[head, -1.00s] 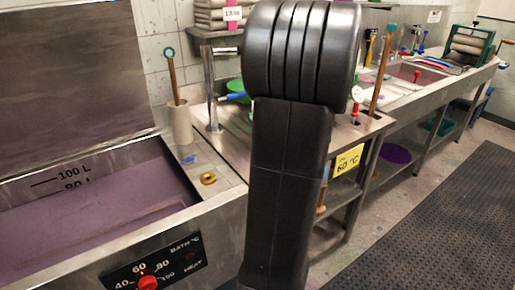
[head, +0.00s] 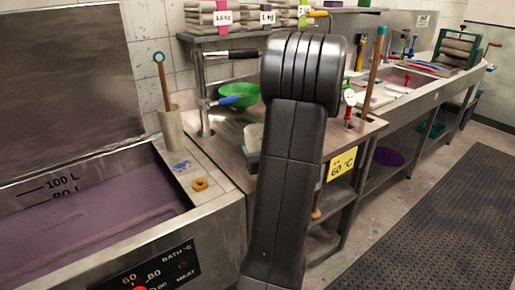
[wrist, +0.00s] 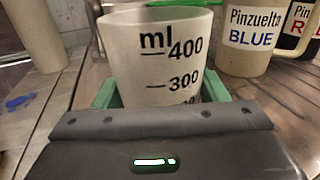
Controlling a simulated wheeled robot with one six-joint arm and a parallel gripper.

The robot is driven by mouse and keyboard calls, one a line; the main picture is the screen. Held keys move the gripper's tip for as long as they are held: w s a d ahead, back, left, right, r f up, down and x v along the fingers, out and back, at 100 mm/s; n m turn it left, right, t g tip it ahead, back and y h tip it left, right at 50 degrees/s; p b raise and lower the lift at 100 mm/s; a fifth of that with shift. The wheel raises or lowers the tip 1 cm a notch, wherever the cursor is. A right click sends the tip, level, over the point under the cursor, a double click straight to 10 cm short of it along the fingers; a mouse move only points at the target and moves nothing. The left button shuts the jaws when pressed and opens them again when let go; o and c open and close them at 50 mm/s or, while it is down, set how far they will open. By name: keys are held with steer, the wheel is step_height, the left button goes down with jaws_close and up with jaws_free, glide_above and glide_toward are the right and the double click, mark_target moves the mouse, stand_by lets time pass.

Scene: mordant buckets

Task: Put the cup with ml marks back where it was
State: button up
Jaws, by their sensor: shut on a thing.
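The cup with ml marks (wrist: 155,50) is whitish and translucent, with black "ml", 400 and 300 marks. It stands upright between the green fingers of my gripper (wrist: 155,95) in the wrist view. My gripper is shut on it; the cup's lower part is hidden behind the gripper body. In the head view, a pale part of the cup (head: 254,136) shows left of my arm, over the metal counter (head: 228,150). My arm hides most of the gripper there. I cannot tell whether the cup's base touches the counter.
A bottle labelled BLUE (wrist: 246,50) and a bottle labelled RED (wrist: 300,30) stand behind the cup at right. A green bowl (head: 240,94) and a tap (head: 205,95) are at the back left. A pale holder (head: 172,132) and purple bath (head: 100,215) lie left.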

steer(key=shift+f+b, duration=0.2)
steer(key=shift+b, duration=0.1)
steer(key=o, duration=1.1)
steer(key=shift+r, duration=0.1)
steer(key=shift+o, duration=0.2)
steer(key=shift+r+p, duration=0.2)
steer(key=shift+p, duration=0.15)
steer(key=b+v, duration=0.1)
steer(key=v, duration=1.1)
